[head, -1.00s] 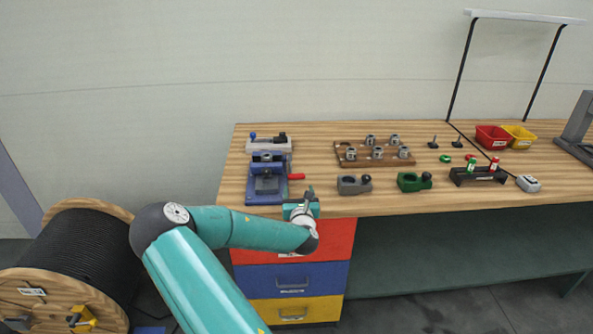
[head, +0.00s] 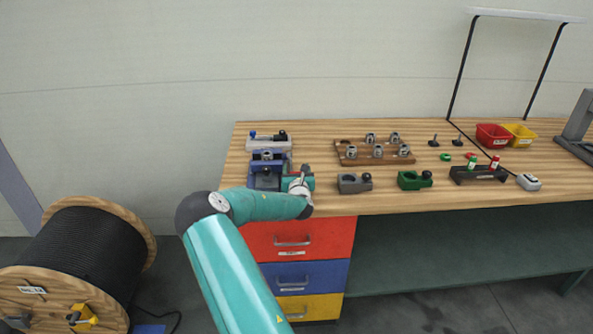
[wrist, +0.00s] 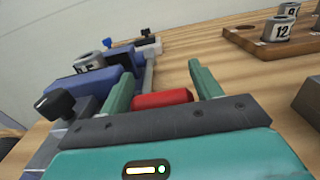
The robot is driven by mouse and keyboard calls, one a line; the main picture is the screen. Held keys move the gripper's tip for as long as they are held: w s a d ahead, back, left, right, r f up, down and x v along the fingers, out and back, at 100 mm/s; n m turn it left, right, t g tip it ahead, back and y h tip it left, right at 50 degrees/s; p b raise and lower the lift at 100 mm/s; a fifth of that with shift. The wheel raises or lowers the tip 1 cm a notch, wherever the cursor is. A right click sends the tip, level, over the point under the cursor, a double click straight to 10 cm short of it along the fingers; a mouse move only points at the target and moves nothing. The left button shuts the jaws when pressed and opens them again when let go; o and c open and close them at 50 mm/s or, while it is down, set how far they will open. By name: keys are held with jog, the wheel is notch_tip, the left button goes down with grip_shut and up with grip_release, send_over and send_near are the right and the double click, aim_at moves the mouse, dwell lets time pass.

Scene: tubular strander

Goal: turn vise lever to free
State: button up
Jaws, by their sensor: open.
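The blue vise (head: 267,165) stands at the left end of the wooden bench, partly hidden behind my gripper in the head view. In the wrist view the vise (wrist: 90,85) is at the left, with a black knob on its near side. Its red lever (wrist: 161,99) lies between the two green fingers of my gripper (wrist: 160,85). The fingers are open, with a gap between the lever and the right finger; whether the left finger touches it I cannot tell. In the head view my gripper (head: 302,176) is at the vise's right side and hides the lever.
A grey holder (head: 354,183) and a green holder (head: 414,180) stand to the right of my gripper. A wooden board (head: 350,158) with several metal collars lies behind them. A grey fixture (head: 262,145) is behind the vise. Drawers (head: 300,240) are below the bench's front edge.

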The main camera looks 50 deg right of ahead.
jog(key=c, duration=1.1)
jog(key=shift+r, duration=0.1)
jog(key=shift+r, duration=0.1)
jog(key=shift+w+d+r+g+y, duration=0.1)
jog(key=shift+d+r+g+y, duration=0.05)
jog(key=shift+r+g+y, duration=0.4)
jog(key=shift+w+d+r+g+y, duration=0.1)
jog(key=shift+r+g+y, duration=0.25)
jog(key=shift+r+y, duration=0.3)
jog(key=shift+w+d+r+g+y, duration=0.15)
jog(key=shift+r+g+y, duration=0.15)
jog(key=shift+r, duration=0.15)
jog(key=shift+w+d+r+g+y, duration=0.1)
jog(key=shift+d+r+g+y, duration=0.1)
jog(key=shift+r+g, duration=0.15)
jog(key=shift+w+d+r, duration=0.4)
jog(key=shift+d+r, duration=0.05)
jog(key=shift+r, duration=0.2)
jog(key=shift+w+d+r, duration=0.35)
jog(key=shift+d+r, duration=0.05)
jog(key=shift+r, duration=0.25)
jog(key=shift+w+d+r, duration=0.4)
jog(key=shift+d+r, duration=0.05)
jog(key=shift+r, duration=0.2)
jog(key=shift+f, duration=0.25)
